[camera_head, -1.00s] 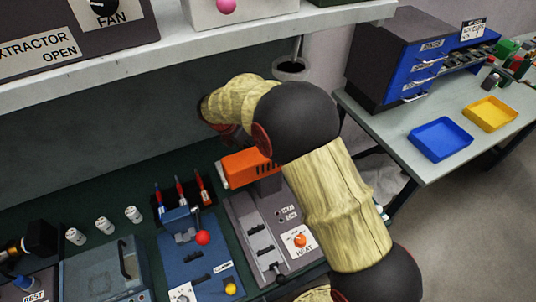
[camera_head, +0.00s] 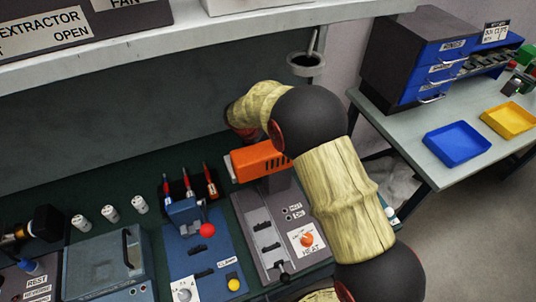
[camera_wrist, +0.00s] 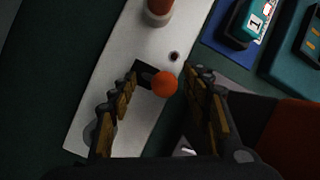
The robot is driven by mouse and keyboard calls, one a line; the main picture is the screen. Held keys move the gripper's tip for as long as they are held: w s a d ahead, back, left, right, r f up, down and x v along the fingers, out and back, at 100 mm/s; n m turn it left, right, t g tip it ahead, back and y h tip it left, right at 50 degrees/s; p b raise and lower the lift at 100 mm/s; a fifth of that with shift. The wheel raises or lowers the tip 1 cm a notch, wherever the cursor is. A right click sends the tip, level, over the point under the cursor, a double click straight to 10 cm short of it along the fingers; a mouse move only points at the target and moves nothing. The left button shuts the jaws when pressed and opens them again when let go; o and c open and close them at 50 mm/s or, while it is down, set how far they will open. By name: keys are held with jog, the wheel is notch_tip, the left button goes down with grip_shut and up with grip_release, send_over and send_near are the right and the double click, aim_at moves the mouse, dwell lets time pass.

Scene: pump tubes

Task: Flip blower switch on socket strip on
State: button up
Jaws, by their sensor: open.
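In the wrist view, a pale strip (camera_wrist: 95,120) runs diagonally over a dark green surface. An orange ball-shaped knob (camera_wrist: 165,83) sits over a dark slot on it; I take this for the socket strip with its switch, but no label can be read. My gripper (camera_wrist: 166,74) is open, its two fingers on either side of the knob in the picture. I cannot tell whether either finger touches it. In the head view, my arm reaches behind the orange machine head (camera_head: 260,158), and my gripper and the strip are hidden.
A grey machine with a HEAT knob (camera_head: 306,240) and a blue press with a red ball lever (camera_head: 207,230) stand close by. A shelf (camera_head: 150,58) overhangs the bench. A reddish cylinder (camera_wrist: 160,8) stands on the strip beyond the knob.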

jog(key=shift+c, duration=0.8)
grip_shut()
